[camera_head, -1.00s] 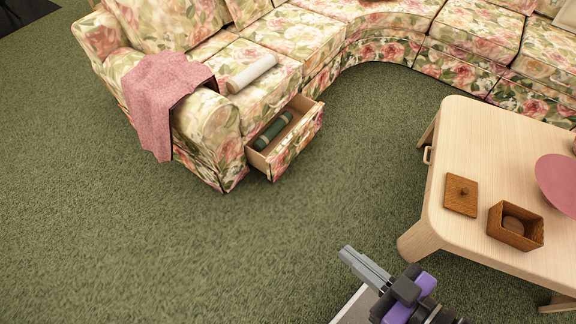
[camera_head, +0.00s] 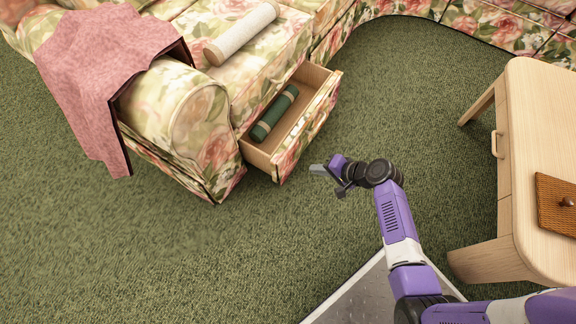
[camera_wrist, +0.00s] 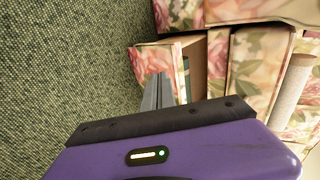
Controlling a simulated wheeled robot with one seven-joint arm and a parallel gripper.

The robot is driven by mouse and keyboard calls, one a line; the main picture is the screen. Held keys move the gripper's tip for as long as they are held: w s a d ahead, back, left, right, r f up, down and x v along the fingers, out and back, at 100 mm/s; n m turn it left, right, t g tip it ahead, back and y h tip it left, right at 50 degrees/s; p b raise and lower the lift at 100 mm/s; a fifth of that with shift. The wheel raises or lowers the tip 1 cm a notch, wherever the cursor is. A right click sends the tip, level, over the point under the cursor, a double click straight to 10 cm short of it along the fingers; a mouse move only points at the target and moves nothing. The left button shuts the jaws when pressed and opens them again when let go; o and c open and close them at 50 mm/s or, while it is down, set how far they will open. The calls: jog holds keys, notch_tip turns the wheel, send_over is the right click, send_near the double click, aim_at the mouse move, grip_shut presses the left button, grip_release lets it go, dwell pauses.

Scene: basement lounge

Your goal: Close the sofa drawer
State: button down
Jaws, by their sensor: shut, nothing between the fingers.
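The sofa drawer (camera_head: 318,116) is pulled open from the base of the floral sofa (camera_head: 190,115), near its armrest end. A dark green rolled item (camera_head: 274,113) with tan bands lies inside it. My gripper (camera_head: 318,170) is shut and empty, just in front of the drawer's outer face near its lower front corner; I see no clear contact. In the wrist view my gripper's fingers (camera_wrist: 157,92) overlap the drawer's floral front (camera_wrist: 150,60), and most of the drawer's inside is hidden.
A pink blanket (camera_head: 105,75) hangs over the sofa armrest. A cream roll (camera_head: 242,33) lies on the seat. Green carpet between table and sofa is clear.

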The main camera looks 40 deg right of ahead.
jog(key=w, duration=0.2)
jog(key=b, duration=0.7)
send_near(280, 159)
jog(key=x, duration=0.5)
jog(key=shift+d+f, duration=0.3)
jog(key=shift+f, duration=0.25)
jog(key=shift+w+a, duration=0.2)
jog(key=shift+w, duration=0.15)
jog(key=shift+r, duration=0.1)
